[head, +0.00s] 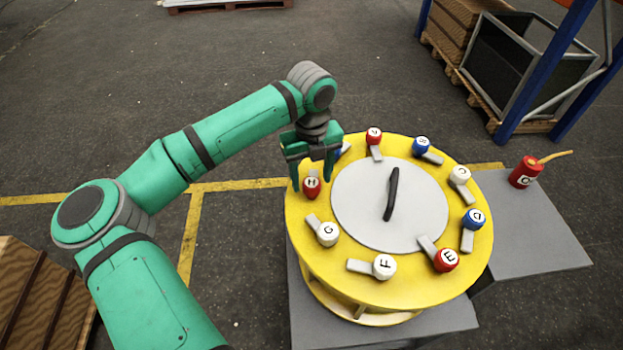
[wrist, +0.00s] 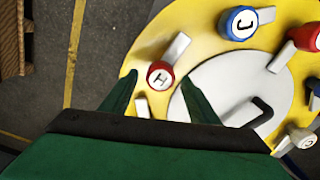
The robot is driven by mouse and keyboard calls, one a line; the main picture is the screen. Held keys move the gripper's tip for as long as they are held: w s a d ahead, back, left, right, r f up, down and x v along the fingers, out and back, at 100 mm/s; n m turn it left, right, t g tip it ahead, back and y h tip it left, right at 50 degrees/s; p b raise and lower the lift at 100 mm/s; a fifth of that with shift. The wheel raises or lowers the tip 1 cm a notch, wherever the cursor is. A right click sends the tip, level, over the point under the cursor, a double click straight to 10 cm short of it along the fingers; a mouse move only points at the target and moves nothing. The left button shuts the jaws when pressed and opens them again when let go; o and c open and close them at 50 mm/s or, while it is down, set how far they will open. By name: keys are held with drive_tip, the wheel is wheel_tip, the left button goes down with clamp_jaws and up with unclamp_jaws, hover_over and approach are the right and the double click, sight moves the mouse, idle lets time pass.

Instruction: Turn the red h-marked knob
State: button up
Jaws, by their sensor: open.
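The red knob marked H (head: 312,187) sits on the left edge of the round yellow board (head: 345,284). In the wrist view the red H knob (wrist: 160,75) shows just beyond my fingertips, with a grey lever beside it. My gripper (head: 314,182) is over this knob, its two green fingers apart. In the wrist view my gripper (wrist: 160,85) is open, with one finger to the left of the knob and one to the right. Nothing is held. I cannot tell whether the fingers touch the knob.
A black handle (head: 391,194) stands on the central grey disc (head: 355,215). A red can (head: 524,173) stands on the grey table (head: 540,230) at right.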

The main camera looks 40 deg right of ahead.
drive_tip(key=shift+f, duration=0.65)
drive_tip(key=c, duration=1)
drive_tip(key=shift+c, duration=0.2)
